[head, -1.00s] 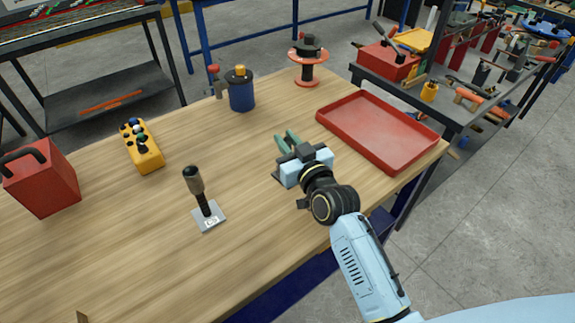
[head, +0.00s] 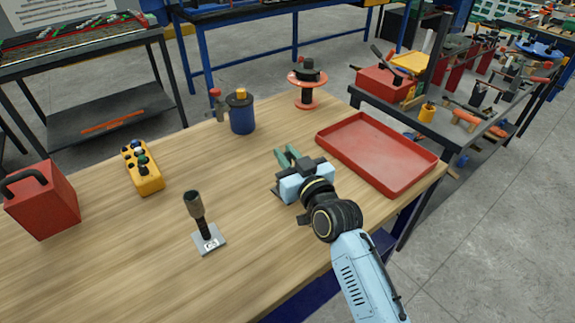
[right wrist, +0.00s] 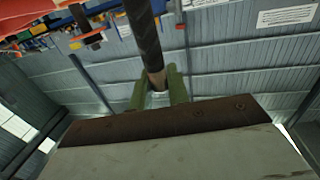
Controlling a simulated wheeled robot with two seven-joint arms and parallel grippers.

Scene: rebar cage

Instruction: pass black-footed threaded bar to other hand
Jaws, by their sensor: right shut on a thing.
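My right gripper (head: 287,157) has green fingers and a pale blue body and is above the table, left of the red tray. In the right wrist view, a dark ribbed bar (right wrist: 146,42) runs from the top edge down to between the green fingers (right wrist: 159,88), which are shut on it. Its far end is out of that view, so I cannot see a black foot. In the head view the bar is hidden by the gripper. My left gripper is not in view.
A dark upright piece on a pale plate (head: 209,240) stands left of my right arm. The wooden table (head: 110,240) also holds a red tray (head: 410,185), yellow control box (head: 143,170), red box (head: 42,205), blue canister (head: 242,118) and orange spool (head: 308,95). The table middle is clear.

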